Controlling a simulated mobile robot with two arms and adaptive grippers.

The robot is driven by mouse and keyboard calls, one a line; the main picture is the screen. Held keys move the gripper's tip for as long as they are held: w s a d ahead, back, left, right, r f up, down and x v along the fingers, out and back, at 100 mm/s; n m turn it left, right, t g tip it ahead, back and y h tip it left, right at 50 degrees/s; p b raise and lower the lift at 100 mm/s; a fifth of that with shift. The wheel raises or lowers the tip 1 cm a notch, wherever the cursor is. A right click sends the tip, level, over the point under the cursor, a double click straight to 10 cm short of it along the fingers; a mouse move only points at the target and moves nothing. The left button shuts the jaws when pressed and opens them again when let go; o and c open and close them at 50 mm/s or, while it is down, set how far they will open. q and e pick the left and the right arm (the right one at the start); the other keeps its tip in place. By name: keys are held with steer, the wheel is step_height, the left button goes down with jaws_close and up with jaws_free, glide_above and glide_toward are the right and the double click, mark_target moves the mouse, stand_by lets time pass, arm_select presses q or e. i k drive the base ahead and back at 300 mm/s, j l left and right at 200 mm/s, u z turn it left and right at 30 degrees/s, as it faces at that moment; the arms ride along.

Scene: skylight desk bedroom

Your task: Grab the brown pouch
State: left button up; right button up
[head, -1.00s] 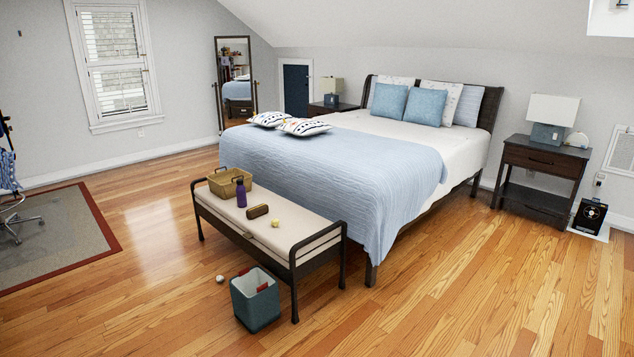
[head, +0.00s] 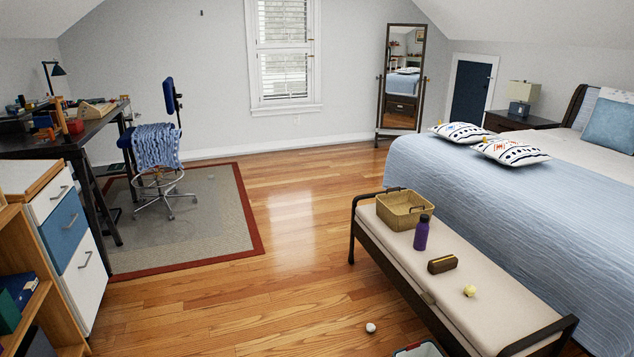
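The brown pouch (head: 442,264) is a small dark brown case with a yellowish strip along its top. It lies on the cream cushion of the bench (head: 463,315) at the foot of the bed. A purple bottle (head: 421,234) stands just behind it and a small pale yellow ball-like item (head: 469,291) lies in front of it to the right. Neither of my grippers shows in the head view, and nothing is seen touching the pouch.
A wicker basket (head: 404,212) sits at the bench's far end. A white ball (head: 370,328) and a bin (head: 420,349) are on the floor beside the bench. A drawer unit (head: 72,245), desk and chair (head: 157,145) stand left. The wood floor between is open.

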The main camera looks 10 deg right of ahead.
mark_target(446, 263)
steer(key=i+z, duration=0.1)
steer(key=i, duration=0.65)
steer(key=i+j+z, duration=0.1)
steer(key=i, duration=0.65)
